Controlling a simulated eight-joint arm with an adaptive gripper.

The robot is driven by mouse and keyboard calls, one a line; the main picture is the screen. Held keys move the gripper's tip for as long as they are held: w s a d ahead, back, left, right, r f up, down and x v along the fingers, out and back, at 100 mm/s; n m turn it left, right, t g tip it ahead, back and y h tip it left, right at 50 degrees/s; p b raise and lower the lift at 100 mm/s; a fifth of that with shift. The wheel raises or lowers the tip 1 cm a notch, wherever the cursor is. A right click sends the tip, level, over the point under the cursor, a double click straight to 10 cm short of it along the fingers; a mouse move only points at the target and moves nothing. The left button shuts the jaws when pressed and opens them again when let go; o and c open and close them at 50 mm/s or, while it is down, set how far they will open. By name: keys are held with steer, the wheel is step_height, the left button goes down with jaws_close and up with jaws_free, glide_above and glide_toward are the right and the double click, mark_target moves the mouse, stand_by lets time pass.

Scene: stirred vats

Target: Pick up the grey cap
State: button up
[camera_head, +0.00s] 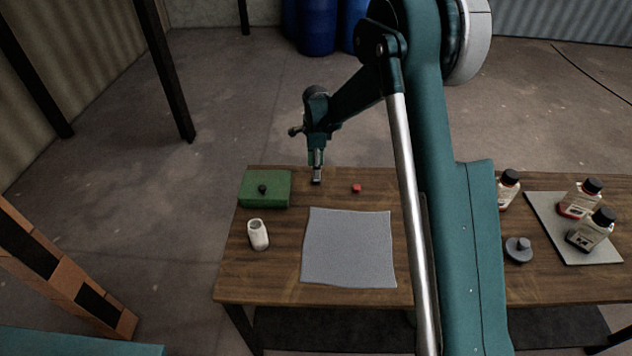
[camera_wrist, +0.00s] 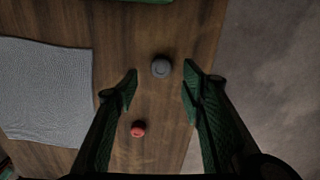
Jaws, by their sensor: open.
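The grey cap (camera_wrist: 161,68) is a small round grey piece on the wooden table in the wrist view, close to the table's edge. My gripper (camera_wrist: 160,73) is open, with one finger to either side of the cap in that view. The cap appears between the fingertips, and I see no contact; the height gap is hard to judge. In the head view my gripper (camera_head: 316,178) points down over the table's far edge. There the cap is not clearly distinguishable from the fingertips.
A red cap (camera_wrist: 138,129) lies nearby. The green block (camera_head: 265,190) with a black knob, a white jar (camera_head: 258,235) and a grey cloth (camera_head: 348,250) surround this spot. At right are a grey knobbed disc (camera_head: 519,250) and bottles, two on a pale board (camera_head: 545,222).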

steer(key=shift+w+a+f+b, duration=0.1)
steer(key=shift+f+b, duration=0.4)
steer(key=shift+f, duration=2.1)
steer(key=c, duration=0.7)
